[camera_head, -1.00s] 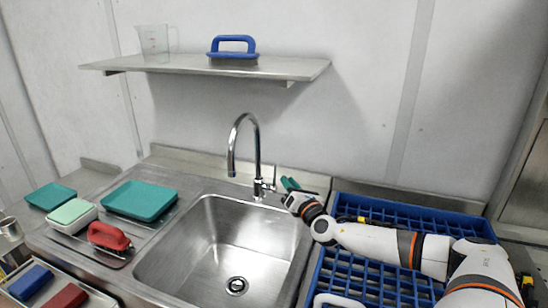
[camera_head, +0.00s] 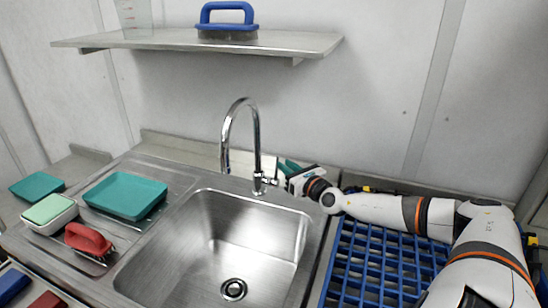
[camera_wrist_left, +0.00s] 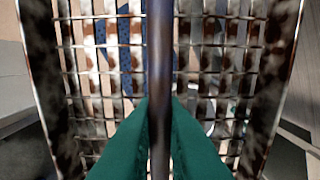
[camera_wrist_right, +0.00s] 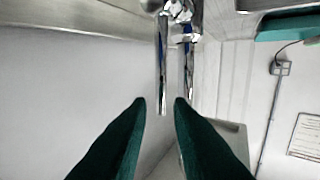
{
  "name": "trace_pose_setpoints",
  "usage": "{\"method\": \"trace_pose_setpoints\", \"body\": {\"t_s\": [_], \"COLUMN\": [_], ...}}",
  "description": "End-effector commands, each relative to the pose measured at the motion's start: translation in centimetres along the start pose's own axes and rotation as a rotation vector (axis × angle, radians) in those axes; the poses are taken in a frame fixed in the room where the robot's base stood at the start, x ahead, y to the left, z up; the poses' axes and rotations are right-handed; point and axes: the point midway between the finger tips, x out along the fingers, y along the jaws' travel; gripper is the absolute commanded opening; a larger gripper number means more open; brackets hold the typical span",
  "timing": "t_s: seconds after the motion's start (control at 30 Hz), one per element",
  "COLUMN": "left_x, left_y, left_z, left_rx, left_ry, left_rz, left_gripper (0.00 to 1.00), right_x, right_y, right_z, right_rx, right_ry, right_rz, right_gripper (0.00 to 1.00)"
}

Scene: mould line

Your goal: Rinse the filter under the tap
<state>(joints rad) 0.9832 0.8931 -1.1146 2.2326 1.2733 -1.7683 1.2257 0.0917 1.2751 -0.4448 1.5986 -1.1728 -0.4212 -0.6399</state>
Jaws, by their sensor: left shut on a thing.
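The filter (camera_wrist_left: 92,120) is a wire mesh in a metal frame with brown stains. It fills the left wrist view. My left gripper (camera_wrist_left: 160,108) is shut on its dark middle bar; this gripper and the filter are outside the head view. The chrome tap (camera_head: 256,140) arches over the steel sink (camera_head: 210,230), and no water shows from its spout. My right gripper (camera_head: 287,167) is beside the tap's lever on the right. In the right wrist view its green fingers (camera_wrist_right: 160,104) are apart, with the slim chrome lever (camera_wrist_right: 163,75) in line with the gap; contact is unclear.
A blue crate (camera_head: 345,262) lies right of the sink under my right arm. A teal tray (camera_head: 125,195), a white tub with a pale green top (camera_head: 50,212) and a red brush (camera_head: 88,239) are on the left. A shelf (camera_head: 180,42) with a blue-handled brush (camera_head: 228,20) hangs above.

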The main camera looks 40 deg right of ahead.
Motion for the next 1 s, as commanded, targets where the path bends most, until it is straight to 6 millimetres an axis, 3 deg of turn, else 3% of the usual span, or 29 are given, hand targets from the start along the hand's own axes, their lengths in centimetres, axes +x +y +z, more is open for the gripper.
{"method": "trace_pose_setpoints", "body": {"t_s": [0.3,0.5,0.93,1.0], "left_x": [-0.5,-0.3,-0.2,-0.2], "left_y": [0.0,0.0,0.0,0.0], "left_z": [0.0,0.0,0.0,0.0], "left_rx": [0.000,0.000,0.000,0.000], "left_ry": [-0.001,-0.002,-0.002,-0.002], "left_rz": [-0.001,-0.001,-0.001,-0.001], "left_gripper": [0.00,0.00,0.00,0.00], "right_x": [4.3,6.2,6.9,6.9], "right_y": [-0.2,-0.1,-0.1,-0.1], "right_z": [-0.1,0.0,0.0,0.0], "right_rx": [0.005,0.003,0.002,0.002], "right_ry": [0.003,0.001,-0.001,-0.001], "right_rz": [-0.001,-0.002,-0.002,-0.002], "right_gripper": [0.19,0.19,0.19,0.09]}}
